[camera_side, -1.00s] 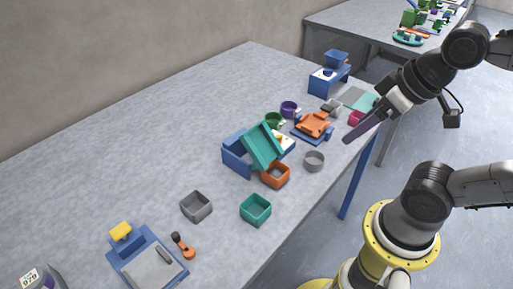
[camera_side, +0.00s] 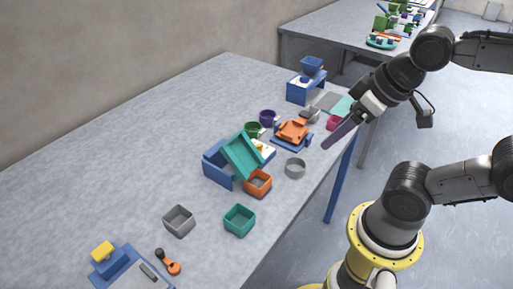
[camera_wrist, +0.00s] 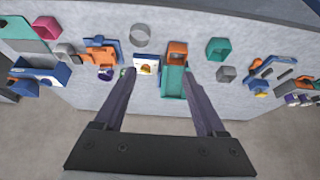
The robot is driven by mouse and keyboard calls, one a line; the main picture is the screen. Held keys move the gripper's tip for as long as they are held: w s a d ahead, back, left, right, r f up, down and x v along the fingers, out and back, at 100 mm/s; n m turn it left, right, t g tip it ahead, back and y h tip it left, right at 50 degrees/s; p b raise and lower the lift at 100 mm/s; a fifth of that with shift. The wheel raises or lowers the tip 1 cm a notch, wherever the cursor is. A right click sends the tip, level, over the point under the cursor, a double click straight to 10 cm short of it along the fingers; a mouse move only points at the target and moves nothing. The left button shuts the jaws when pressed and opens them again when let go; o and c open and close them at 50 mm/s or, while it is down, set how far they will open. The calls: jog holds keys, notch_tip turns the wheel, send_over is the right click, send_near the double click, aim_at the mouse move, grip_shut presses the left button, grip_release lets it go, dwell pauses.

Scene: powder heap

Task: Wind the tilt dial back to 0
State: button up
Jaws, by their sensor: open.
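A white plate (camera_wrist: 153,58) with a small yellow and red piece (camera_wrist: 146,68), which looks like the tilt dial, sits beside the tilted teal trough (camera_wrist: 174,84). In the side view the trough (camera_side: 242,157) slopes on a blue stand (camera_side: 214,166) and partly hides the white plate (camera_side: 268,153). The dial's reading is too small to make out. My gripper (camera_wrist: 158,74) is open and empty, its fingers on either side of the plate and trough in the wrist view. In the side view my gripper (camera_side: 326,146) hangs above the table's right edge, apart from the dial.
An orange box (camera_side: 258,182) stands against the trough's low end. A grey ring-like cup (camera_side: 295,169), a teal box (camera_side: 239,219) and a grey box (camera_side: 179,220) stand nearby. An orange platform on a blue base (camera_side: 292,132) is behind.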

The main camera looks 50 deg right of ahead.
jog(key=shift+c, duration=1.2)
jog(key=shift+m, duration=0.5)
jog(key=shift+c, duration=0.6)
jog(key=w+r+m, duration=0.4)
jog(key=m, duration=0.6)
jog(key=m+g, duration=0.6)
jog(key=m, duration=0.7)
send_over(256, 145)
notch_tip(256, 145, down, 8)
notch_tip(256, 145, down, 13)
jog(key=shift+s, duration=0.1)
